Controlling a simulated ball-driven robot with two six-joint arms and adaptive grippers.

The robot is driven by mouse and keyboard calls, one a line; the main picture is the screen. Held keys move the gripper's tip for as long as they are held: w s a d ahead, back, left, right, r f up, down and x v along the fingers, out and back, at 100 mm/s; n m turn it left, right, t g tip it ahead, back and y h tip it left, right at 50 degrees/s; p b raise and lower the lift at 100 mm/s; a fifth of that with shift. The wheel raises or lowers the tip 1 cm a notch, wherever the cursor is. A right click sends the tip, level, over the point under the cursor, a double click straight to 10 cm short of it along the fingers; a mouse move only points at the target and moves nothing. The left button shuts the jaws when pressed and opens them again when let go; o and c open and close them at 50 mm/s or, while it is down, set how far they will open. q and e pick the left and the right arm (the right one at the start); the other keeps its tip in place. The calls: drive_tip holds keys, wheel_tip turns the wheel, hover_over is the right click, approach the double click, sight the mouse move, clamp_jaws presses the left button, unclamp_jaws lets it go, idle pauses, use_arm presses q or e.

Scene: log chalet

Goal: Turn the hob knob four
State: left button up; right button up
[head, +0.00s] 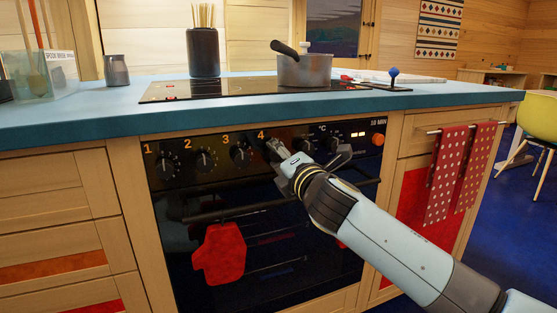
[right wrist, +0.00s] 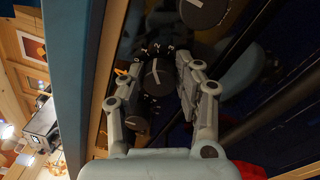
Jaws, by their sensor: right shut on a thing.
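The black hob knob four (head: 271,143) is on the oven's control panel, below the orange 4 (head: 261,134). My right gripper (head: 278,150) is at this knob and hides most of it in the head view. In the right wrist view, a round dark knob (right wrist: 157,77) with a white pointer line lies between the fingers of the right gripper (right wrist: 158,72). The gripper is shut on it. Small white scale marks show beside the knob. My left gripper is in neither view.
Knobs one (head: 164,171), two (head: 204,160) and three (head: 241,153) are left of the gripper. The oven handle (head: 205,215) runs below, with a red mitt (head: 219,254) hanging there. A pot (head: 304,71) stands on the hob above. Red towels (head: 446,175) hang at right.

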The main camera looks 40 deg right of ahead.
drive_tip(key=shift+f+m, duration=0.2)
drive_tip(key=shift+m, duration=0.3)
drive_tip(key=m+b, duration=0.3)
drive_tip(key=m, duration=0.5)
drive_tip(key=shift+f+m+h, duration=0.15)
drive_tip(key=shift+m+h, duration=0.15)
drive_tip(key=m+b, duration=0.1)
drive_tip(key=m, duration=0.2)
drive_tip(key=shift+m, duration=0.3)
drive_tip(key=m, duration=0.3)
drive_tip(key=shift+a+f+m+b, duration=0.1)
drive_tip(key=shift+m+b, duration=0.3)
drive_tip(key=m, duration=0.3)
drive_tip(key=shift+m+g+h, duration=0.3)
drive_tip(key=shift+m, duration=0.1)
drive_tip(key=m+b, duration=0.1)
drive_tip(key=m, duration=0.3)
drive_tip(key=shift+a, duration=0.1)
drive_tip(key=shift+m, duration=1)
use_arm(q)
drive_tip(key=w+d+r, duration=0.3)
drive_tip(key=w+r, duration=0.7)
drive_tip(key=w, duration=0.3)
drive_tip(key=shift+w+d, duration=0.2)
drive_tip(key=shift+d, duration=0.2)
